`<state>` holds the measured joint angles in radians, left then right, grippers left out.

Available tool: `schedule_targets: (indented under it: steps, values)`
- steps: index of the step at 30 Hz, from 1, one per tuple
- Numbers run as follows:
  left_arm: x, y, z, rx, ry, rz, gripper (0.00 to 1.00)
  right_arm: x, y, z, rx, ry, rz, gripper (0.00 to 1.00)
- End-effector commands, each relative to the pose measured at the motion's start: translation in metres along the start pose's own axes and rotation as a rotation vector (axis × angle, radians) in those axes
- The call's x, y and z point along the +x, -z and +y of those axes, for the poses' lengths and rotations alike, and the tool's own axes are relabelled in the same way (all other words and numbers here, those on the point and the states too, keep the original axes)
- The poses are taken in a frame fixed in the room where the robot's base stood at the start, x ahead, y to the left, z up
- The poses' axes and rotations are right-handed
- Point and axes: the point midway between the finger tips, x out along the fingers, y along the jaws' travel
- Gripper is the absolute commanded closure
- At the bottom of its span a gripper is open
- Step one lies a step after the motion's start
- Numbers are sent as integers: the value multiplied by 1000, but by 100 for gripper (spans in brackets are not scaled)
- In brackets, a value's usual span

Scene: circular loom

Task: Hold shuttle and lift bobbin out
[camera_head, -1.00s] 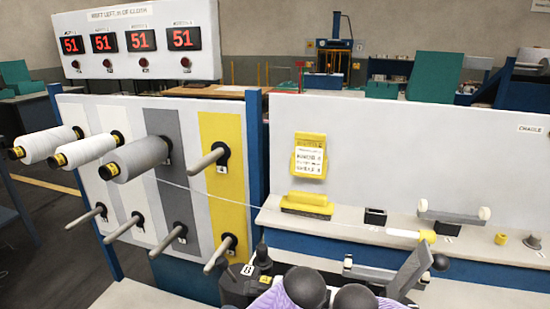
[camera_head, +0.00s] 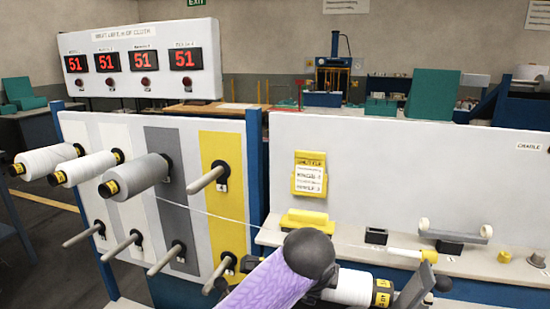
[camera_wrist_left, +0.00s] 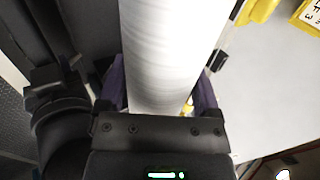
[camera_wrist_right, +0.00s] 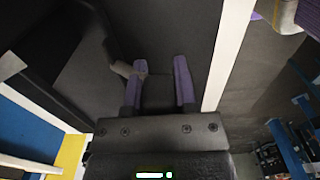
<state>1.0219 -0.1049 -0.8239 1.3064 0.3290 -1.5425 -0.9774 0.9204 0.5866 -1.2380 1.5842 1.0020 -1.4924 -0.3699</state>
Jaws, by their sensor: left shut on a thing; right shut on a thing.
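A white bobbin (camera_head: 352,288) with a yellow and black end (camera_head: 382,293) shows low in the head view, partly behind my purple arm. In the left wrist view my left gripper (camera_wrist_left: 160,78) is shut around the white bobbin (camera_wrist_left: 168,45), one finger on each side. My right gripper (camera_wrist_right: 158,75) is shut on a narrow dark piece, which looks like part of the shuttle (camera_wrist_right: 158,93). In the head view a dark grey bar (camera_head: 414,288), possibly part of the shuttle, stands tilted right of the bobbin. Both gripper tips are hidden in the head view.
A yarn rack (camera_head: 225,150) with pegs and several spools stands left, with a thread running right. The white shelf (camera_head: 480,265) holds a yellow block (camera_head: 308,220), a white tube with a yellow end (camera_head: 412,254), a dark box (camera_head: 376,236) and a cradle with white rollers (camera_head: 455,233).

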Motion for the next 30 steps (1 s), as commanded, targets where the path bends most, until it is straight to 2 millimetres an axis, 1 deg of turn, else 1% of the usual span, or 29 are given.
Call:
schedule_targets:
  steps: [3, 4, 5, 6, 8, 9, 16, 19, 20, 27, 30]
  values:
    - [0, 0, 0, 0, 1, 0, 100, 1, -1, -1, 0, 2, -2, 100]
    - [0, 0, 0, 0, 1, 0, 100, 1, -1, -1, 0, 2, -3, 61]
    - [0, 0, 0, 0, 1, 0, 100, 1, -1, -1, 0, 2, -3, 54]
    - [0, 0, 0, 0, 1, 0, 100, 1, -1, 0, 0, 2, -2, 46]
    - [0, 0, 0, 0, 1, 0, 100, 1, 0, 0, 0, 1, -2, 33]
    - [0, 0, 0, 0, 1, 0, 100, 1, 0, 0, 0, 1, -2, 25]
    - [0, 0, 0, 0, 1, 0, 100, 0, 0, 0, 0, 0, -1, 24]
    - [0, 0, 0, 0, 1, 0, 100, -10, 0, 0, 0, 0, 1, 24]
    - [0, 0, 0, 0, 1, 0, 100, -17, 0, 1, -1, -1, 2, 24]
    - [0, 0, 0, 0, 1, 0, 100, -84, 0, 1, -1, -3, 1, 24]
    - [0, 0, 0, 0, 1, 0, 100, -104, 0, 1, 0, -2, 1, 24]
